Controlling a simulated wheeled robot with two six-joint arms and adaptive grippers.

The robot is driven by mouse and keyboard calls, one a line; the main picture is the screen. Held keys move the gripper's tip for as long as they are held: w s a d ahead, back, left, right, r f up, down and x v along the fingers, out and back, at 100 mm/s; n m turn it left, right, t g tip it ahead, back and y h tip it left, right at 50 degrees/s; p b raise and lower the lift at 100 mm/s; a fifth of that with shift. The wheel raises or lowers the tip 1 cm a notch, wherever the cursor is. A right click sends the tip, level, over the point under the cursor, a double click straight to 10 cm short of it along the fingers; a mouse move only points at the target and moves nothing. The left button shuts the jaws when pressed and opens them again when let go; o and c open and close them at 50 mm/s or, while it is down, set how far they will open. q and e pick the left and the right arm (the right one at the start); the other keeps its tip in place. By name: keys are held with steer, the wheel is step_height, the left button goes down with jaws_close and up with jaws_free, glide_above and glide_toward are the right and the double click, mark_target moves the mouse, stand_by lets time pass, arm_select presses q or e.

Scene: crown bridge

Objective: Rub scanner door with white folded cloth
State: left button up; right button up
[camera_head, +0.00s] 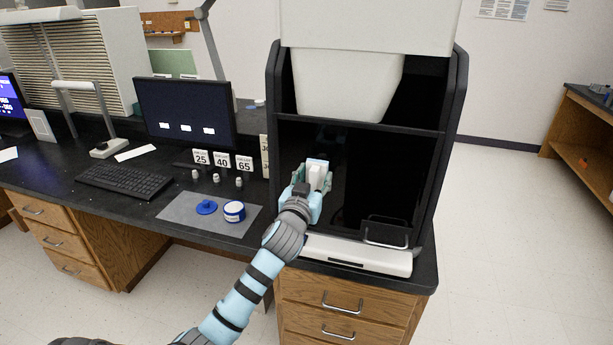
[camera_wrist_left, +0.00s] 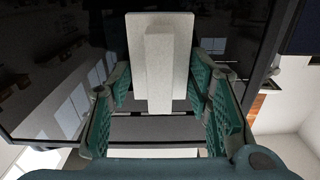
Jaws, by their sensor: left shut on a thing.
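The scanner door (camera_head: 375,170) is a dark glossy panel in the black-framed scanner on the right of the desk. My left gripper (camera_head: 316,178) is in front of the door's left part, shut on the white folded cloth (camera_head: 317,174). In the left wrist view, the cloth (camera_wrist_left: 158,65) is a pale block with a raised middle ridge between the green fingers of the gripper (camera_wrist_left: 160,95). The dark reflective door (camera_wrist_left: 50,75) fills the area behind it. Whether the cloth touches the door is hard to tell. My right gripper is not in view.
A grey mat (camera_head: 180,211) holds a blue lid (camera_head: 206,207) and a blue-and-white tin (camera_head: 234,211). Behind are small weights by number cards (camera_head: 222,160), a keyboard (camera_head: 125,181) and a monitor (camera_head: 186,110). A metal handle (camera_head: 386,234) stands at the scanner's lower right.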

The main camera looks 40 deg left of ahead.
mark_target(346, 174)
arm_select(q)
steer(key=d, duration=0.1)
steer(key=w+d, duration=0.1)
steer(key=d, duration=0.3)
steer(key=shift+w+d, duration=0.2)
steer(key=shift+w, duration=0.2)
steer(key=shift+w+d+b, duration=0.2)
steer(key=shift+w+d, duration=0.05)
steer(key=shift+d, duration=0.4)
steer(key=shift+w+d+b, duration=0.2)
steer(key=shift+d+b, duration=0.05)
steer(key=shift+d, duration=0.45)
steer(key=shift+w+d+b, duration=0.2)
steer(key=shift+w+d, duration=0.05)
steer(key=shift+d, duration=0.4)
steer(key=shift+w+d, duration=0.1)
steer(key=shift+d, duration=0.05)
steer(key=shift+s+a+r+p, duration=0.1)
steer(key=shift+s+a+p, duration=0.2)
steer(key=shift+a, duration=0.45)
steer(key=shift+s+a+r+p, duration=0.1)
steer(key=shift+s+a+p, duration=0.1)
steer(key=shift+a+p, duration=0.35)
steer(key=s+a, duration=0.4)
steer(key=a, duration=0.8)
steer(key=shift+f+p, duration=0.15)
steer(key=shift+p, duration=0.2)
steer(key=shift+s+d, duration=0.1)
steer(key=shift+s, duration=0.05)
